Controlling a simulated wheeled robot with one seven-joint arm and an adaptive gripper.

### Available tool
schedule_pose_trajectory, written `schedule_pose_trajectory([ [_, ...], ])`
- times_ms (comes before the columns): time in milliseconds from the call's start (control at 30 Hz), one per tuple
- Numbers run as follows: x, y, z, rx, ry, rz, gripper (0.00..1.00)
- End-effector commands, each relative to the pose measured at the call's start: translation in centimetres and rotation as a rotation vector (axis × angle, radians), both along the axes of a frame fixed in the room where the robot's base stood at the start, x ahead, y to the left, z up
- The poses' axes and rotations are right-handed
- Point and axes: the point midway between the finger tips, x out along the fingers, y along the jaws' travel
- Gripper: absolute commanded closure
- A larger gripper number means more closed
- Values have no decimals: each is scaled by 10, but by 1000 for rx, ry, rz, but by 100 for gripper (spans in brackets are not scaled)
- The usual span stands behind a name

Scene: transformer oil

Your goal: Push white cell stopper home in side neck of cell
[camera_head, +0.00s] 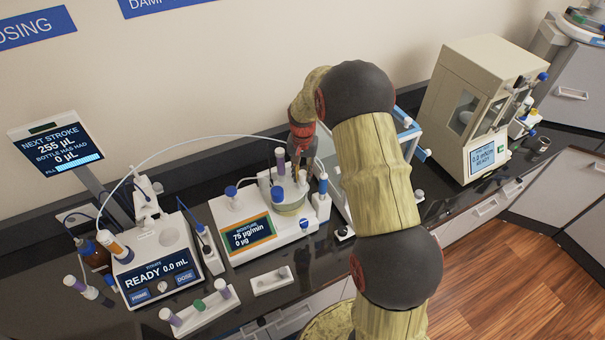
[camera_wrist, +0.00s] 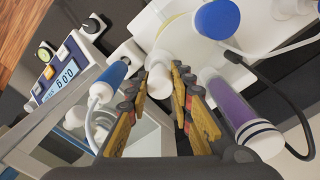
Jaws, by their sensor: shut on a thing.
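The white cell stopper (camera_wrist: 160,72) shows in the wrist view between the fingertips of my gripper (camera_wrist: 163,84), which is shut on it. In the head view my gripper (camera_head: 300,150) points down over the glass cell (camera_head: 291,205), and the stopper cannot be made out there. The cell holds pale yellow liquid and sits on the white titrator with the 75 µg/min screen (camera_head: 249,234). In the wrist view part of the cell (camera_wrist: 181,36) lies just beyond the stopper. The side neck is hidden, so I cannot tell how deep the stopper sits.
A purple-banded tube (camera_wrist: 238,108) stands close to the right finger, with a blue cap (camera_wrist: 217,18) above it. A blue-handled piece (camera_wrist: 108,82) is close to the left finger. A dosing unit (camera_head: 158,270) stands left of the titrator.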

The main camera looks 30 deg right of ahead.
Motion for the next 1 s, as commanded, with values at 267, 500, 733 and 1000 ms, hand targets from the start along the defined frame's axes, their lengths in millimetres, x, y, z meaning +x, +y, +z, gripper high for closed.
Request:
schedule_pose_trajectory([
  [267,0,0,-7,0,0,0,100],
  [500,0,0,-12,0,0,0,100],
  [733,0,0,-18,0,0,0,100],
  [1000,0,0,-18,0,0,0,66],
])
